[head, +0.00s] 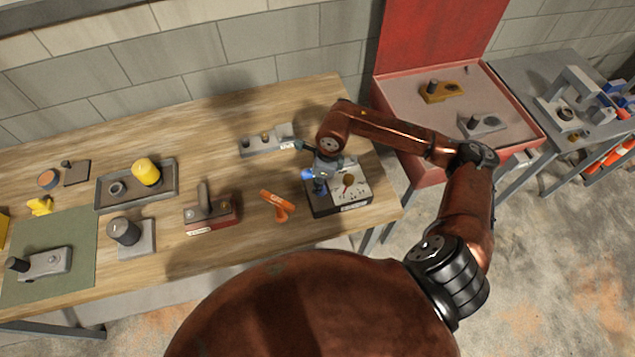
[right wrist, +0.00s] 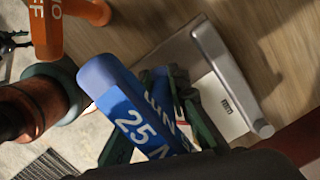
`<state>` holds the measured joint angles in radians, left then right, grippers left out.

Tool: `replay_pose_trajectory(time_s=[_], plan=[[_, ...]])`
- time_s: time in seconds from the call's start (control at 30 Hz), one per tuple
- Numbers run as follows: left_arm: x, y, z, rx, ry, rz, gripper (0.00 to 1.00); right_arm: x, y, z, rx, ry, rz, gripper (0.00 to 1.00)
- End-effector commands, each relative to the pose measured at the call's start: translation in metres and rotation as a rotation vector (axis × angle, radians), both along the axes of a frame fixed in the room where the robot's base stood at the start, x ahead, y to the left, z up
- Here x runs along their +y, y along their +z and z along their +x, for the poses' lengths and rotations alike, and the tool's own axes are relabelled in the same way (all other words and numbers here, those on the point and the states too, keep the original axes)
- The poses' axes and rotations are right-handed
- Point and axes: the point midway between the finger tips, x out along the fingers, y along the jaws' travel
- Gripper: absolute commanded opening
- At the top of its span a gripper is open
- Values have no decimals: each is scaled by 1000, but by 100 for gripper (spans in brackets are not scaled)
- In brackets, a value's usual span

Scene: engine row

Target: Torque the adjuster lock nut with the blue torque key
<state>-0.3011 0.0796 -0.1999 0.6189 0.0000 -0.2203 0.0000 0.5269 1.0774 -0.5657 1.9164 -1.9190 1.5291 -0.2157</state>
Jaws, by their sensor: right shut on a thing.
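My right gripper (head: 318,172) is shut on the blue torque key (head: 307,174), over the left part of a dark box with a pale top plate (head: 353,190) at the right end of the bench. In the right wrist view the blue key (right wrist: 130,105) carries white lettering that reads "25 N", and the dark green fingers (right wrist: 172,105) close around it. Whether the key's lower end touches anything is hidden. I cannot make out the adjuster lock nut for sure; the gripper covers part of the box. My left gripper is out of view.
A grey block fixture (head: 262,140) lies behind. A red-based fixture (head: 212,215) and a tray with a yellow part (head: 137,185) are further left. A red open case (head: 440,110) stands right.

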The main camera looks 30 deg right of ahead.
Motion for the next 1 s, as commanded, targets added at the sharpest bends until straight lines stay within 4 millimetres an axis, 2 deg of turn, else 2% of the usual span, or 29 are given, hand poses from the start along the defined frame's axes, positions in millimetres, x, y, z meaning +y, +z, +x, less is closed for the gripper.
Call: replay_pose_trajectory(time_s=[1.0], plan=[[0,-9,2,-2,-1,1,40,0,-5,0,-1,1,1,0]])
